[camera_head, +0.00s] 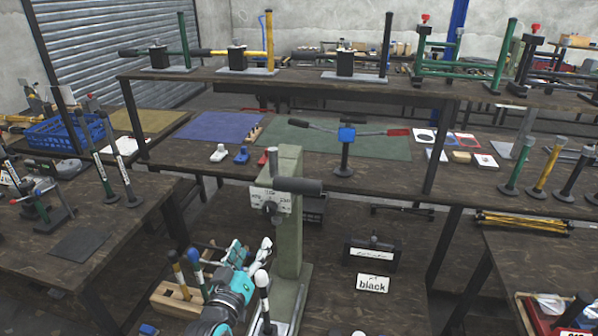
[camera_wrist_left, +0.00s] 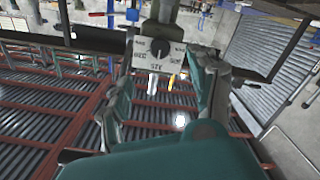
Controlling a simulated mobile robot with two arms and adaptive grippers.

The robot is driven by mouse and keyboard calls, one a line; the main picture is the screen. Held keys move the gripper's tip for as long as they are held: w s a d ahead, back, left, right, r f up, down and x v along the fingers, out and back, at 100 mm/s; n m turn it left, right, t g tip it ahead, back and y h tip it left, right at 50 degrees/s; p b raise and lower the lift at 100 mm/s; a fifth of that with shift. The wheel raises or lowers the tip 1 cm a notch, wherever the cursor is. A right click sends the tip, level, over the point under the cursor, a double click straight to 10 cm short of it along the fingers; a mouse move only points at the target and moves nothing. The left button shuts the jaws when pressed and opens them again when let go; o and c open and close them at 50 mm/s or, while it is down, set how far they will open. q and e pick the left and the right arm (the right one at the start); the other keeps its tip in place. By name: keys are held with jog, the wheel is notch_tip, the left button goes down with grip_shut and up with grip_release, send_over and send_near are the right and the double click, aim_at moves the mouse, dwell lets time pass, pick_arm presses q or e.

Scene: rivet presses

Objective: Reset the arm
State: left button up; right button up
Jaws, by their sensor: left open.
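My left gripper (camera_head: 252,250) is beside the lower left of the grey-green press (camera_head: 289,225) in the head view. My right gripper is not in view.
A "black" sign (camera_head: 373,284) and a dark box (camera_head: 374,254) stand right of the press. The bench is clear between press and sign.

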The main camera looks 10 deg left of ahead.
pick_arm(q)
jog(key=s+d+f+m+g+h, duration=0.15)
jog(key=s+f+m+g, duration=0.25)
jog(key=s+f+g, duration=0.5)
jog(key=s+a+f+m+g+y, duration=0.1)
jog(key=s+f+m+g, duration=0.15)
jog(key=s, duration=0.75)
jog(key=s+a+f+m+g+y, duration=0.1)
jog(key=s+f+g, duration=0.2)
jog(key=s, duration=0.7)
notch_tip(320, 180, down, 25)
jog(key=s+g, duration=0.1)
jog(key=s, duration=0.1)
jog(key=s+a+f+g, duration=0.1)
jog(key=s+a+f, duration=0.1)
jog(key=s+f, duration=1.5)
jog(key=shift+a+f, duration=0.35)
jog(key=shift+a, duration=0.05)
